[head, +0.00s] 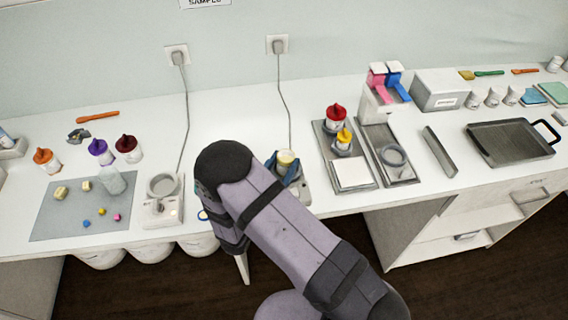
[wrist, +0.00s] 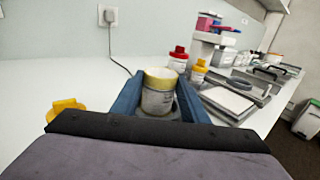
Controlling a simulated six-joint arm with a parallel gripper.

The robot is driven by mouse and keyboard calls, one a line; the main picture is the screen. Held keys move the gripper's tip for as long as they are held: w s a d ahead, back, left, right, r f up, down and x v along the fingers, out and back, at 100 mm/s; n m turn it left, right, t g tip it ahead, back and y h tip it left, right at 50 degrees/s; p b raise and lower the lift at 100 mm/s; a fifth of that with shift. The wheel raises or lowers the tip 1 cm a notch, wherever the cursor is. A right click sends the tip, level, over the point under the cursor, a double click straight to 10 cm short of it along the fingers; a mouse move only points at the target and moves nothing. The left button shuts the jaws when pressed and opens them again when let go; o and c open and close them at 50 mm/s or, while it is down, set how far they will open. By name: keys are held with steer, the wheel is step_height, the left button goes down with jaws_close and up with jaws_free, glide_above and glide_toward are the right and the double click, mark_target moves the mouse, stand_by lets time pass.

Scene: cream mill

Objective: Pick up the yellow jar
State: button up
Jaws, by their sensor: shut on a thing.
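The yellow jar (wrist: 158,100), a pale jar with a yellow rim band and a printed label, stands upright between the blue fingers of my gripper (wrist: 160,88) in the wrist view. My gripper is shut on its sides. In the head view the jar (head: 287,157) shows as a pale yellow top between the blue fingers (head: 282,167), over a grey-white device (head: 301,190) with a cord to the wall. My arm hides part of this device. I cannot tell whether the jar rests on it or is held just above.
Right of the jar, a tray (head: 327,159) holds a red-capped bottle (head: 336,120) and a yellow-capped bottle (head: 343,143). A second corded device (head: 161,202) stands left, by a grey mat (head: 60,215) with small coloured pieces. The counter behind the jar is mostly clear.

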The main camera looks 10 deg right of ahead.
mark_target(283, 174)
steer(key=shift+r, duration=0.15)
step_height(283, 174, up, 10)
steer(key=b, duration=0.2)
steer(key=shift+f, duration=0.2)
stand_by(0.3)
steer(key=shift+a+f+b, duration=0.25)
steer(key=shift+b, duration=0.05)
steer(key=shift+s+a+f+b, duration=0.8)
steer(key=shift+s+a+b, duration=0.7)
steer(key=shift+a+b, duration=3.4)
steer(key=shift+a+f+p, duration=0.2)
steer(key=shift+f+p, duration=0.2)
steer(key=shift+f, duration=1.25)
steer(key=shift+a+f+p, duration=0.2)
steer(key=shift+f+p, duration=0.15)
steer(key=shift+f, duration=1.35)
steer(key=shift+a+f+p, duration=0.2)
steer(key=shift+f+p, duration=0.2)
steer(key=shift+f, duration=1.25)
steer(key=shift+f, duration=0.1)
